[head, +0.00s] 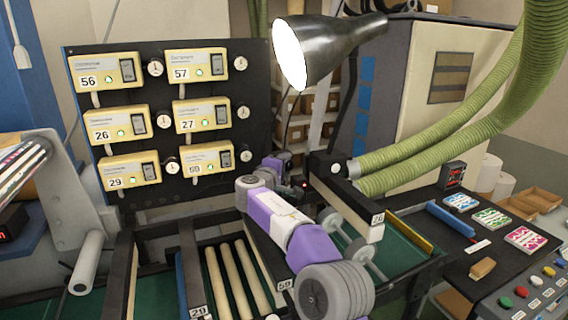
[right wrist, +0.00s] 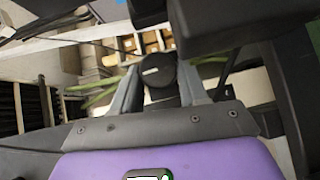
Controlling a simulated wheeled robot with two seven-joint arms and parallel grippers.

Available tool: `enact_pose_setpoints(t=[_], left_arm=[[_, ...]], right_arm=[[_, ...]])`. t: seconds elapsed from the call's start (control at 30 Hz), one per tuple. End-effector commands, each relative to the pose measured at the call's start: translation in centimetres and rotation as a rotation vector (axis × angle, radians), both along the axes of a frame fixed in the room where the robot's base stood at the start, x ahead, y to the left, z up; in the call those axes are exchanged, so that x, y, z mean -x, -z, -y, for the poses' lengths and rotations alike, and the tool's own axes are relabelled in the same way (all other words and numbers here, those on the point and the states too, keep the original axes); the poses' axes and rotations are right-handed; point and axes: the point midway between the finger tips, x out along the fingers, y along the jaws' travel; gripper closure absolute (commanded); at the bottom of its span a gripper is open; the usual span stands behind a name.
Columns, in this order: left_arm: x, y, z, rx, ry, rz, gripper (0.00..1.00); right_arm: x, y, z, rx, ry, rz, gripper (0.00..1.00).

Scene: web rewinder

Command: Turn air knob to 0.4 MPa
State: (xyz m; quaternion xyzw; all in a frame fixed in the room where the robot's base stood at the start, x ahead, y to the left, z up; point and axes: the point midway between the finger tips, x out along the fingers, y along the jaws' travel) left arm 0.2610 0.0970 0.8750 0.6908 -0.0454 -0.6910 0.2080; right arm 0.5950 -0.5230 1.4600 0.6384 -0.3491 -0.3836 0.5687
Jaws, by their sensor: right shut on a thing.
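The air knob (right wrist: 158,70) is a dark round knob with a short white mark on its face, seen in the right wrist view. My right gripper (right wrist: 159,82) is shut on it, with one grey finger on each side. In the head view my purple and grey right arm reaches from the bottom middle towards the centre, and the knob cannot be made out there. My left gripper is not in view.
A black panel (head: 150,202) at the left carries several yellow numbered controllers with small dials. A lamp (head: 335,42) hangs above the arm. Green hoses (head: 420,155) run to the right. Rollers (head: 237,280) lie below. A dark table with coloured cards (head: 492,218) and buttons stands right.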

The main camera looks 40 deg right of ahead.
Motion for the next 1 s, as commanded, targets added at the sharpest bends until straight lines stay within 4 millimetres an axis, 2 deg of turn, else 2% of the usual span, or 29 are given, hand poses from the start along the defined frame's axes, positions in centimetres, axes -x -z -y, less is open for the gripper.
enact_pose_setpoints(t=[0.1, 0.6, 1.0], left_arm=[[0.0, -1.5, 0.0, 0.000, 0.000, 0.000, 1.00], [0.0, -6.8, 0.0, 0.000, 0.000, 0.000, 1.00], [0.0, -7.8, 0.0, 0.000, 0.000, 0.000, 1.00]], right_arm=[[0.0, -0.8, 0.0, -0.103, -0.001, 0.037, 0.87], [0.2, -1.4, 0.4, -0.547, 0.001, 0.179, 0.87], [0.2, -1.2, 0.6, -0.797, -0.001, 0.260, 0.87]])
